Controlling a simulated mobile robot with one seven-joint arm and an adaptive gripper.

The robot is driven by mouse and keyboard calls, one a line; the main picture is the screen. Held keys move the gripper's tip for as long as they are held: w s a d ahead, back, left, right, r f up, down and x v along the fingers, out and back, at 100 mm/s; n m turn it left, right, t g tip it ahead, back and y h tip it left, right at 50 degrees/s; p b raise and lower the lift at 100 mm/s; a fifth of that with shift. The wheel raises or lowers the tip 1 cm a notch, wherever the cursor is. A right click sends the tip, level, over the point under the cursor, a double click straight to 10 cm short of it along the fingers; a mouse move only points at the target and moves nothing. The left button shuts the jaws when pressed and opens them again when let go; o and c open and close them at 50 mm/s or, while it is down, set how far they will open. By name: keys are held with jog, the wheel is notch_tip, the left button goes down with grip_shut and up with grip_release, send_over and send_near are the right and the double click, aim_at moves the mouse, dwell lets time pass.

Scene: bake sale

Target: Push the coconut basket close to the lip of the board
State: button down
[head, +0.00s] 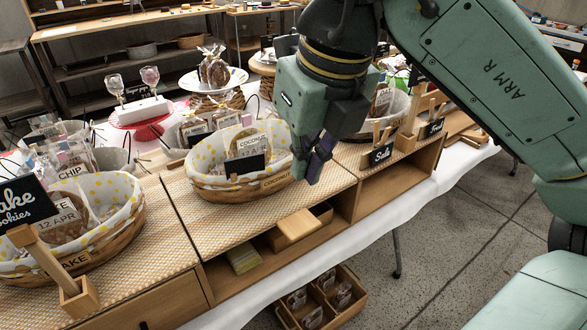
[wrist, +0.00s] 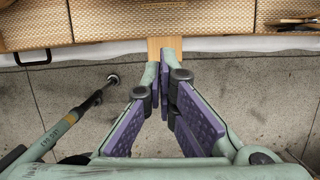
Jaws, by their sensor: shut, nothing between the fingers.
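The coconut basket (head: 212,188) is a wicker basket with a yellow-dotted white liner, a black tag and COCONUT labels. It stands upright on the woven-topped board (head: 215,228), with a strip of bare board between it and the front edge. My gripper (head: 310,172) is at the right end of the basket in the head view, with its purple fingers pointing down. Whether it touches the basket I cannot tell. In the wrist view the fingertips (wrist: 167,78) are together with nothing between them. The basket does not show there, but the board's woven top (wrist: 110,20) does.
A pale wooden piece (head: 298,226) juts from the board's front edge. A cake basket (head: 110,235) and a sign stand (head: 75,290) are at left. A small Salted sign (head: 381,153) stands at right. A divided wooden crate (head: 322,300) is below in front.

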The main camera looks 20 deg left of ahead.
aim_at(269, 176)
jog(key=x, duration=0.9)
jog(key=shift+s+a+f+p, duration=0.15)
jog(key=shift+f+p, duration=0.15)
jog(key=shift+w+a+r+p, duration=0.1)
jog(key=shift+w+a+p, duration=0.5)
jog(key=shift+w+a, duration=0.8)
jog(key=shift+a, duration=0.1)
jog(key=shift+w+a, duration=0.2)
jog(key=shift+a, duration=0.05)
jog(key=shift+w+a+b, duration=0.65)
jog(key=shift+w+a, duration=0.15)
jog(key=shift+a, duration=0.1)
